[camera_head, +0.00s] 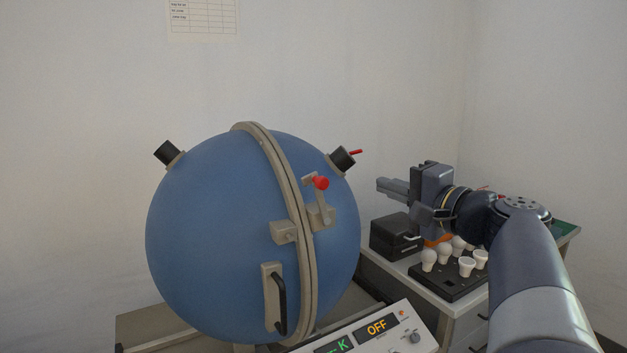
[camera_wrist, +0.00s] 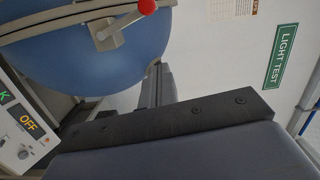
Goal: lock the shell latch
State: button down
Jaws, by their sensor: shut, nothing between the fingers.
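The blue spherical shell (camera_head: 210,245) stands with its two halves together along a beige flange seam (camera_head: 283,165). The shell latch (camera_head: 321,213) sits on the right half, its lever standing up and ending in a red knob (camera_head: 321,183). A beige catch block (camera_head: 284,232) is on the left half, below and left of the lever. My gripper (camera_head: 382,188) is shut and empty, right of the knob and apart from it, pointing left. In the wrist view the red knob (camera_wrist: 147,6) and the lever (camera_wrist: 122,22) show at the top, beyond my gripper (camera_wrist: 157,80).
A control panel (camera_head: 372,334) reading OFF stands in front of the shell. A black tray (camera_head: 450,284) with several white bulbs and a black box (camera_head: 396,236) sit on the cabinet below my gripper. A dark handle (camera_head: 280,303) is low on the shell. A LIGHT TEST sign (camera_wrist: 280,56) hangs behind.

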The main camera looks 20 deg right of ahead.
jog(key=w+a+p, duration=0.2)
jog(key=w+a, duration=0.3)
jog(key=a, duration=0.1)
jog(key=shift+w+a+f, duration=0.2)
jog(key=shift+w+f, duration=0.05)
jog(key=shift+w, duration=0.1)
jog(key=shift+f, duration=0.1)
jog(key=shift+s+a+n+b, duration=0.1)
jog(key=shift+a+n+b, duration=0.25)
jog(key=shift+b, duration=0.5)
jog(key=s+a+f+n+h+b, duration=0.1)
jog(key=s+a+f+n+b, duration=0.1)
jog(key=a+f+n+b, duration=0.5)
jog(key=a+n+b, duration=0.1)
jog(key=n+b, duration=0.5)
jog(key=b, duration=0.7)
jog(key=shift+s+a+f+h, duration=0.2)
jog(key=shift+a+f+h, duration=0.05)
jog(key=shift+h, duration=0.15)
